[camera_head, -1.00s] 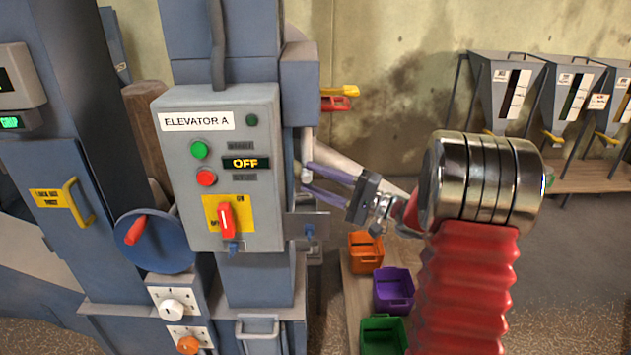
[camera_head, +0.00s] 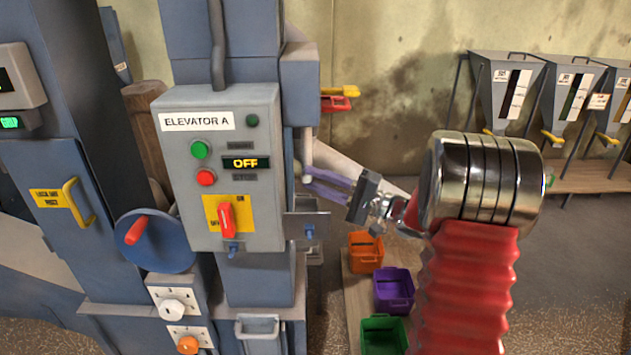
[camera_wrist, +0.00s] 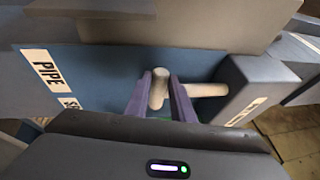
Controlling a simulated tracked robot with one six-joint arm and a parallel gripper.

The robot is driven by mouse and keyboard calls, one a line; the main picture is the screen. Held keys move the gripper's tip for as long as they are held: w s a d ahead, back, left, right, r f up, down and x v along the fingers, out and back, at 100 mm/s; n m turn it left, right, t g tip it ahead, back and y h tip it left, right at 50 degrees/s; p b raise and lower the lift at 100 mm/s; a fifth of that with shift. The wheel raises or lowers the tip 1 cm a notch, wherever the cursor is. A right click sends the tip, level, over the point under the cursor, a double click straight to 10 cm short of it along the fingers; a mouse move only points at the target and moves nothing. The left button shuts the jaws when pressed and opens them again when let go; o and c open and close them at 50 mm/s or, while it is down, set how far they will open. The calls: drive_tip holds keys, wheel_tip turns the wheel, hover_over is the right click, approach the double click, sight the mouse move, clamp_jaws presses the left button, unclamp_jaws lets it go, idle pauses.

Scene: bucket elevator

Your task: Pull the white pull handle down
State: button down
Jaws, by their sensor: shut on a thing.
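The white pull handle (camera_wrist: 159,89) shows in the wrist view as a pale rounded grip with a pale rod running right from it to a grey block. My gripper (camera_wrist: 161,92) has its two purple fingers on either side of the grip, shut on it. In the head view my gripper (camera_head: 307,181) reaches in from the right, beside the Elevator A control box. There the handle (camera_head: 307,152) shows only as a small pale piece at the fingertips, partly hidden by the fingers and the machine's edge.
The control box (camera_head: 266,130) reads OFF and stands just left of my fingers. A grey plate (camera_head: 318,226) lies just below them. Orange (camera_head: 366,262), purple (camera_head: 394,302) and green (camera_head: 382,345) bins stand lower down. Hoppers (camera_head: 505,92) line the back right wall.

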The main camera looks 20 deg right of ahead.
drive_tip(key=shift+f, duration=0.15)
wheel_tip(320, 180, down, 10)
drive_tip(key=shift+f, duration=0.2)
idle(0.4)
drive_tip(key=c, duration=1.8)
unclamp_jaws()
drive_tip(key=shift+f, duration=0.15)
drive_tip(key=shift+c, duration=0.2)
drive_tip(key=o, duration=0.3)
drive_tip(key=shift+r, duration=0.2)
drive_tip(key=shift+d, duration=0.1)
drive_tip(key=v, duration=1.3)
drive_tip(key=shift+s+d+f, duration=0.2)
drive_tip(key=shift+d, duration=0.05)
